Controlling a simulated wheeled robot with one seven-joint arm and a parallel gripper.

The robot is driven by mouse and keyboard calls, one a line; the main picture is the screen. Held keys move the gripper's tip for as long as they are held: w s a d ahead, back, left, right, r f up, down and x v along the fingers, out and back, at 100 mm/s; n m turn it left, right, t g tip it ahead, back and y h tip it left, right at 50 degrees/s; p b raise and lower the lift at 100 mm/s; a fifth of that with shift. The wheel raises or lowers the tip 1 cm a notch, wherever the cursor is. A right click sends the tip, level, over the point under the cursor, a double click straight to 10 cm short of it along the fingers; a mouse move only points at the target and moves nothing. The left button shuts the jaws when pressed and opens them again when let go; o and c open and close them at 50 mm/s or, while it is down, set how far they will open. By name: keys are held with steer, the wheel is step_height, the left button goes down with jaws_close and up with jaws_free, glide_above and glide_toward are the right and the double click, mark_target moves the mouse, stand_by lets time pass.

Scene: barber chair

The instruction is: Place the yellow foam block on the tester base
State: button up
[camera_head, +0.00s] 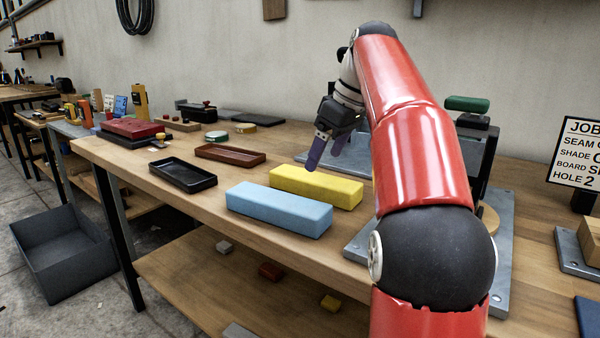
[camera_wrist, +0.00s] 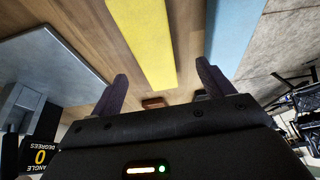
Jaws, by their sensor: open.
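The yellow foam block (camera_head: 316,186) lies flat on the wooden bench, just behind a blue block (camera_head: 279,209) of similar shape. My gripper (camera_head: 325,155) is open and empty above the yellow block, with its purple fingers pointing down. In the wrist view the yellow block (camera_wrist: 146,38) runs between the two fingertips, and the blue block (camera_wrist: 235,40) lies to its right. The tester base (camera_head: 358,247) appears to be the grey metal plate to the right, largely hidden behind my red arm. A grey plate also shows at the left of the wrist view (camera_wrist: 50,60).
An empty black tray (camera_head: 182,176) and a brown tray (camera_head: 230,153) lie left of the blocks. A red box (camera_head: 132,128) stands farther left. A dark upright with a green-topped part (camera_head: 467,104) rises behind my arm. A job sign (camera_head: 578,150) stands at the right.

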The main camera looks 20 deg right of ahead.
mark_target(315, 176)
steer(key=x, duration=0.2)
steer(key=b+x, duration=0.1)
steer(key=x, duration=0.2)
steer(key=b+x, duration=0.1)
steer(key=x, duration=0.2)
steer(key=shift+w+d+r, duration=0.1)
steer(key=shift+w+d, duration=0.1)
steer(key=shift+w, duration=0.15)
steer(key=c, duration=1.1)
steer(key=shift+o, duration=0.2)
steer(key=shift+r, duration=0.15)
step_height(315, 176, up, 8)
steer(key=p, duration=0.3)
steer(key=shift+w, duration=0.1)
steer(key=shift+r, duration=0.9)
